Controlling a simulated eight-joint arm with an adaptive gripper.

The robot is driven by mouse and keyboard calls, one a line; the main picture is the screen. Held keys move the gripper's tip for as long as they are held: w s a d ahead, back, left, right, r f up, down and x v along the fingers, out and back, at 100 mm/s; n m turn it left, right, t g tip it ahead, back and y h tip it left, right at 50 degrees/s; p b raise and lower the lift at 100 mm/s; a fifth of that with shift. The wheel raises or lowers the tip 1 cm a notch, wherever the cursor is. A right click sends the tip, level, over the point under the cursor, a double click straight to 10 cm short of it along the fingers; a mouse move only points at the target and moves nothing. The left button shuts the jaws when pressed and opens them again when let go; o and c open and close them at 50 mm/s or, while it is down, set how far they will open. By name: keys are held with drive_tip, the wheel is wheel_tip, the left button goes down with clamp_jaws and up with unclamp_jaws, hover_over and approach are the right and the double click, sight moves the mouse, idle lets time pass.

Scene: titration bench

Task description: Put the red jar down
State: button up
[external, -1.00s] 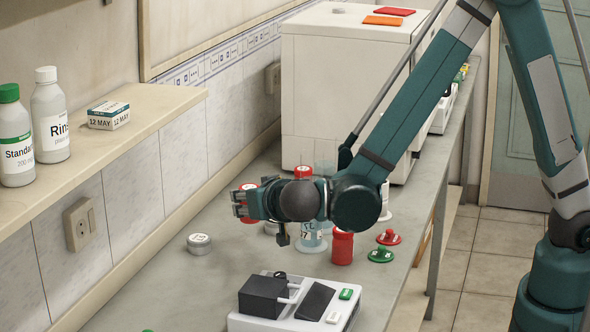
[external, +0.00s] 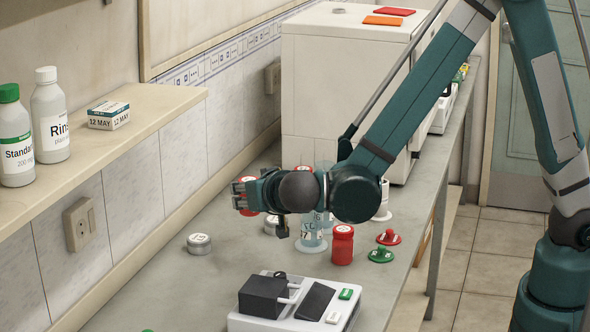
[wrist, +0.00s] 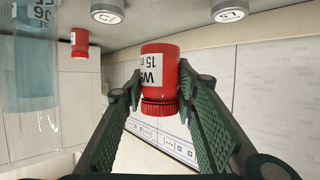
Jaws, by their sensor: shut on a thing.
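My gripper (external: 240,196) is shut on a red jar (external: 247,180) with a white label, its parts showing above and below the fingers in the external view. In the wrist view the fingers (wrist: 160,98) clasp the jar (wrist: 158,62) from both sides, with its ribbed lid toward the picture's bottom. That view has the bench at the top, so the jar looks upright. The jar is over the bench near the wall side. Whether its base touches the bench I cannot tell.
A white instrument (external: 290,318) is in front. Bare bench lies left of centre (external: 160,285).

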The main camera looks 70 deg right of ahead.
drive_tip(key=w+d+m+g+h+b, duration=0.1)
drive_tip(key=w+d+m+g+b, duration=0.1)
drive_tip(key=w+d, duration=0.3)
drive_tip(key=w+d+m+g+h+b, duration=0.1)
drive_tip(key=w+d, duration=0.4)
drive_tip(key=d, duration=0.8)
drive_tip(key=shift+m+g+h+b, duration=0.3)
drive_tip(key=shift+m+g+b, duration=0.1)
drive_tip(key=shift+m+g, duration=0.15)
drive_tip(key=shift+r, duration=0.1)
drive_tip(key=shift+a+f+b, duration=0.1)
drive_tip(key=shift+f+b, duration=0.85)
drive_tip(key=shift+f, duration=2.2)
drive_tip(key=shift+f+b, duration=0.6)
drive_tip(key=shift+f, duration=1.25)
drive_tip(key=shift+f, duration=0.1)
